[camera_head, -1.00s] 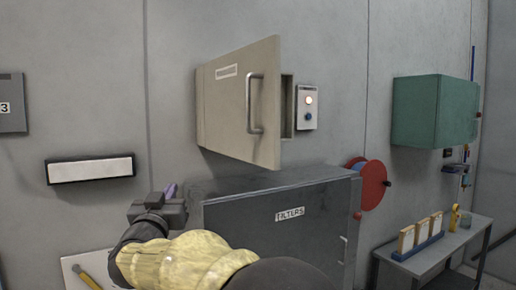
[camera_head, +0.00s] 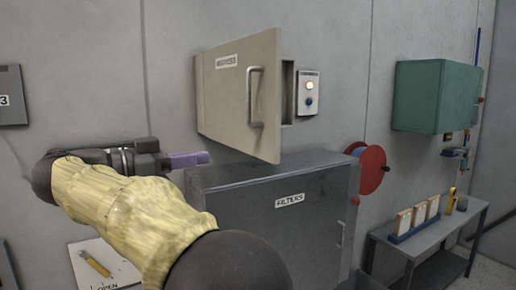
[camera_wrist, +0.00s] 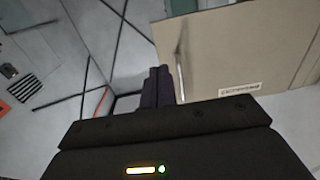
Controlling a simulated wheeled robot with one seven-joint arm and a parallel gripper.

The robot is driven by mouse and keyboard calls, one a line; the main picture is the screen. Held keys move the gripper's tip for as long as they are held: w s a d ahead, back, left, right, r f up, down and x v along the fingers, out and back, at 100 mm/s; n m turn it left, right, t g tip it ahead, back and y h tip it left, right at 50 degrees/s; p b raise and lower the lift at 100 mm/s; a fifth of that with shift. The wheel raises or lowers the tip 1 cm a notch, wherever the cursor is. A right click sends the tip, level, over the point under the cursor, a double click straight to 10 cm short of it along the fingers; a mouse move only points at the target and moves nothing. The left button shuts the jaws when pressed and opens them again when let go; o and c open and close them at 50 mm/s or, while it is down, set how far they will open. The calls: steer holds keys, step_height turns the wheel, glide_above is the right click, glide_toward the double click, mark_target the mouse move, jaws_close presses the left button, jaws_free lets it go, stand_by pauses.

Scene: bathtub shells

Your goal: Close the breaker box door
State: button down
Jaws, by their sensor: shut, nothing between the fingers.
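The breaker box door (camera_head: 225,95) is a beige panel with a metal bar handle (camera_head: 255,97) and a label. It stands open, hinged at its left, its right edge swung out from the wall. Part of the box body (camera_head: 289,92) shows behind that edge. My gripper (camera_head: 207,160), with purple fingers, is shut and empty, below and left of the door's lower edge, apart from it in the picture. In the wrist view the fingers (camera_wrist: 158,86) point toward the door's side (camera_wrist: 235,50), which fills the right; contact cannot be told.
A dark grey filters cabinet (camera_head: 265,235) stands below the door. A small switch panel (camera_head: 308,93) is on the wall just right of the box. A red reel (camera_head: 372,168), a green box (camera_head: 432,95) and a side table (camera_head: 430,240) are farther right.

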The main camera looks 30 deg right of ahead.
mark_target(270, 147)
steer(key=shift+d, duration=0.2)
steer(key=d+p, duration=0.1)
steer(key=d, duration=0.3)
steer(key=w+d+p, duration=0.1)
steer(key=d+p, duration=0.1)
steer(key=d, duration=0.2)
steer(key=d+p, duration=0.1)
steer(key=d, duration=0.4)
steer(key=shift+w+r, duration=0.15)
steer(key=shift+d, duration=0.35)
steer(key=shift+d, duration=0.15)
